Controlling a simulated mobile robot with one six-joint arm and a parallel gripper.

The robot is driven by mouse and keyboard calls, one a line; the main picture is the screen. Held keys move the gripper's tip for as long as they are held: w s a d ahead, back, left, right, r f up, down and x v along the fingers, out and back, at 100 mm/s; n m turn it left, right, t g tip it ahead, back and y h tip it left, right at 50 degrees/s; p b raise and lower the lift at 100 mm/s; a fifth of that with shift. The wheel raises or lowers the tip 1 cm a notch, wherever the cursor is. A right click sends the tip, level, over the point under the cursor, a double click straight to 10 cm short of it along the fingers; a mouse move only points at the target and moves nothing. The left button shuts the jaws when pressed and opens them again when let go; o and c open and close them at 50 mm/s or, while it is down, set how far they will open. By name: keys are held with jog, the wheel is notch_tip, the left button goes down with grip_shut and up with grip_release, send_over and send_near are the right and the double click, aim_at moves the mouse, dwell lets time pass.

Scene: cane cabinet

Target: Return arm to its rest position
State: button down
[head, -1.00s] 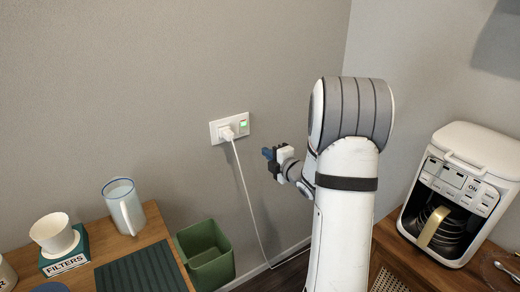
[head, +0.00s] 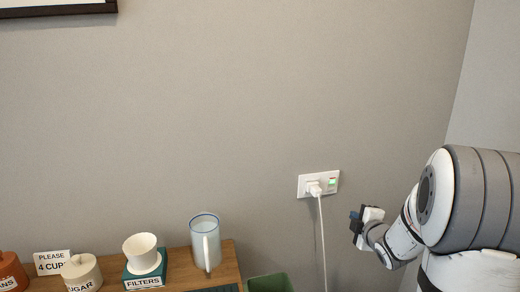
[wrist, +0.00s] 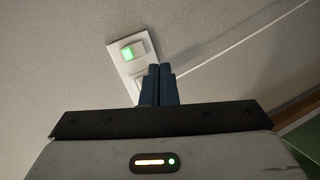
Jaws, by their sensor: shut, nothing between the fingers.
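My gripper (head: 355,222) is at the right of the head view, in front of the wall and a little to the right of the wall outlet (head: 304,186). In the wrist view its two blue fingers (wrist: 160,70) are together with nothing between them. The outlet plate (wrist: 118,47) shows just beyond the fingertips there, with a green-lit switch (wrist: 128,53). A white plug (head: 314,189) sits in the outlet, and its cord (head: 322,235) hangs down. The fingers appear apart from the plate. My arm fills the lower right of the head view.
A wooden cabinet top (head: 231,265) at the lower left holds a glass pitcher (head: 205,243), a white dripper (head: 141,250) on a filters box (head: 146,278), a sugar jar (head: 82,273) and a sign (head: 52,262). A green bin (head: 270,284) stands beside it.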

jog(key=s+a+r+m+g+p, duration=0.1)
jog(key=s+a+m+g, duration=0.3)
jog(key=s, duration=0.6)
jog(key=s+a+r+m+g+p, duration=0.1)
jog(key=s+a+m+g, duration=0.3)
jog(key=s, duration=0.6)
jog(key=s+a+r+m+g+p, duration=0.1)
jog(key=s+a+m+g, duration=0.3)
jog(key=s+a+m, duration=0.3)
jog(key=s+m, duration=0.1)
jog(key=s, duration=0.2)
jog(key=shift+s+a+r+h, duration=0.2)
jog(key=shift+s+r+h, duration=0.1)
jog(key=shift+s, duration=0.1)
